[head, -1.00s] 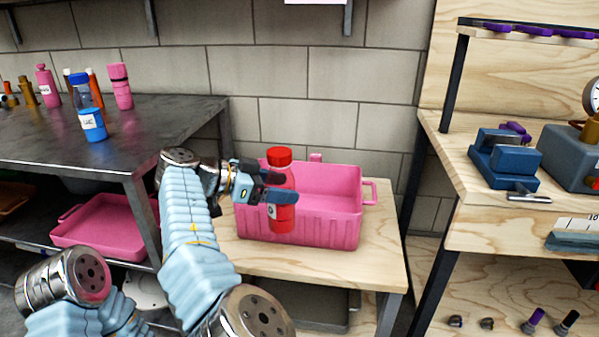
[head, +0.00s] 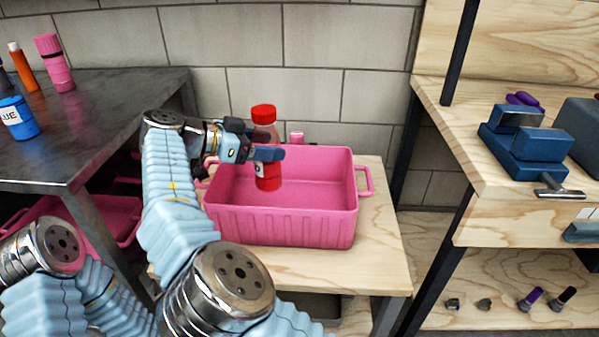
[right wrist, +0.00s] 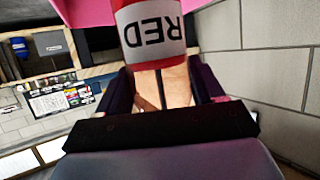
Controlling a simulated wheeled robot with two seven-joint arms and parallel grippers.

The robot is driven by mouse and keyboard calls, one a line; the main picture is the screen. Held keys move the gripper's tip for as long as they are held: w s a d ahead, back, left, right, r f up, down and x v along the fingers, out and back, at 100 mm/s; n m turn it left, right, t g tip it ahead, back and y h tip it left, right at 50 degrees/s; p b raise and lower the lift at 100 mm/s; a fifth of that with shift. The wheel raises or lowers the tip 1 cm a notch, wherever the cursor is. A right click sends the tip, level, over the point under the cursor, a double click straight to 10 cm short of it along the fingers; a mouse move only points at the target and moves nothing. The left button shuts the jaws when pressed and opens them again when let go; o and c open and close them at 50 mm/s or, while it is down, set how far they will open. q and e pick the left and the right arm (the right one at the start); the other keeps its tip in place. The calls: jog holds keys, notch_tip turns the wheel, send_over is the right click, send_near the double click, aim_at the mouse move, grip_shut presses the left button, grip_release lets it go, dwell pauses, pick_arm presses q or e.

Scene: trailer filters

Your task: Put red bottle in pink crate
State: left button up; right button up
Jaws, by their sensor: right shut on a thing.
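The red bottle (head: 267,176) has a red cap and a clear upper part. It is upright in my right gripper (head: 266,153), which is shut on it. In the head view the bottle overlaps the left part of the pink crate (head: 285,222), with its lower end below the level of the back rim. Whether it touches the crate floor cannot be told. In the right wrist view the bottle (right wrist: 150,30) shows its white label reading RED, upside down, with pink crate behind it. My left gripper is out of view.
The crate stands on a light wooden table (head: 375,262). A dark metal table (head: 90,130) at left holds a blue bottle (head: 18,118), an orange bottle (head: 24,68) and a pink bottle (head: 54,62). A wooden workbench with a blue vise (head: 525,140) stands at right.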

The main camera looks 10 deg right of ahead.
jog(key=w+d+f, duration=0.1)
jog(key=d+f, duration=1)
jog(key=shift+w+f+b, duration=0.2)
jog(key=shift+f+b, duration=0.1)
jog(key=shift+f, duration=0.05)
jog(key=o, duration=1.4)
jog(key=shift+f, duration=0.1)
jog(key=v, duration=0.7)
jog(key=shift+a+r, duration=0.2)
jog(key=shift+a, duration=0.05)
